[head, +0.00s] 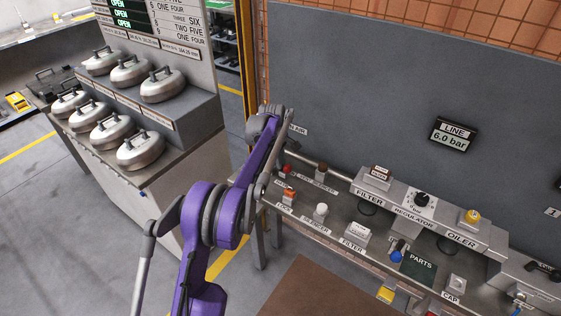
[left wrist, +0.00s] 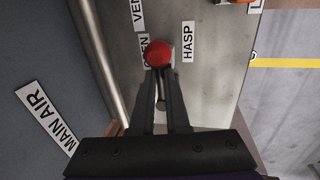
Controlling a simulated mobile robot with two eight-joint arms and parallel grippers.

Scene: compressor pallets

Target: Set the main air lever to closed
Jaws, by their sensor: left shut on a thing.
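The main air lever has a red ball knob (left wrist: 159,54), seen in the left wrist view just beyond my fingertips. My left gripper (left wrist: 161,74) is shut on the lever at this knob. A grey shaft shows between the fingers below the knob. A label partly hidden beside the knob ends in "EN". The MAIN AIR label (left wrist: 48,120) is on the wall to the left. In the head view the red knob (head: 287,169) shows beside my purple left arm, which hides part of the lever area. My right gripper is not in view.
A HASP label (left wrist: 188,42) lies right of the knob. An orange-red lock (head: 290,193) and a white knob (head: 321,211) stand on the bench nearby. The filter, regulator (head: 421,200) and oiler unit is to the right. The line display (head: 453,135) reads 6.0 bar.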

